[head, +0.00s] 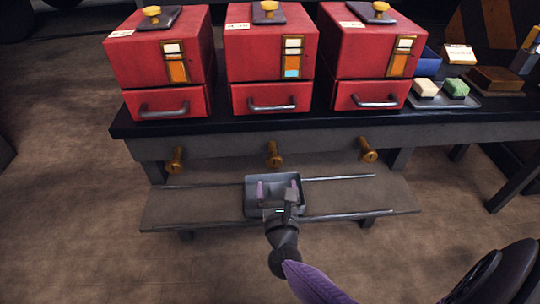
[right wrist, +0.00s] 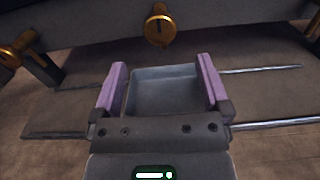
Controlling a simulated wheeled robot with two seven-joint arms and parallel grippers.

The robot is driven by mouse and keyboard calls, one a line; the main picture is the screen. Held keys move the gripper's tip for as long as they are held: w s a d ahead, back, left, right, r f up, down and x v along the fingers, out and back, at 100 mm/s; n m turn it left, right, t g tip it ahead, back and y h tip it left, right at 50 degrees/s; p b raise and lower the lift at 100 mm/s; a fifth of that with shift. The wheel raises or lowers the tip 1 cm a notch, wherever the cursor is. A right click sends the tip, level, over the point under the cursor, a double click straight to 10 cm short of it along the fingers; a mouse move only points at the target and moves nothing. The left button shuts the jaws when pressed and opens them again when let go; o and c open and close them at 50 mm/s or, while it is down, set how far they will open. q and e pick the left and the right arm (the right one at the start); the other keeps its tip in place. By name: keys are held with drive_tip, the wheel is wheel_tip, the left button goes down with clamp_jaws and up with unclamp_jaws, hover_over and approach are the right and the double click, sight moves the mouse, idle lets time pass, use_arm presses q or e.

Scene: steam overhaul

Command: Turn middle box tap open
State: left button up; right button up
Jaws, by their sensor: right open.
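Three red boxes stand in a row on the dark bench. The middle box (head: 270,55) has a brass knob on its lid, a gauge strip and a drawer with a metal handle. The middle tap (head: 273,153), brass, sticks out of the bench front below it; it also shows in the right wrist view (right wrist: 158,25). My right gripper (head: 279,189) is open and empty, its purple fingers apart, in front of and below the middle tap, not touching it. In the head view it is over a grey tray (head: 258,212) on the low shelf. My left gripper is out of view.
The left tap (head: 176,160) and right tap (head: 368,155) flank the middle one. The low shelf (head: 340,195) carries metal rails (head: 350,215). Soap-like blocks (head: 456,88) lie at the bench's right. The shelf is clear either side of the tray.

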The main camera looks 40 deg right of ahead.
sight(274, 164)
drive_tip(key=b+x, duration=0.3)
drive_tip(key=x, duration=0.5)
drive_tip(key=shift+w+f, duration=0.1)
drive_tip(key=shift+f, duration=0.1)
drive_tip(key=shift+w+d+r, duration=0.15)
drive_tip(key=shift+w, duration=0.1)
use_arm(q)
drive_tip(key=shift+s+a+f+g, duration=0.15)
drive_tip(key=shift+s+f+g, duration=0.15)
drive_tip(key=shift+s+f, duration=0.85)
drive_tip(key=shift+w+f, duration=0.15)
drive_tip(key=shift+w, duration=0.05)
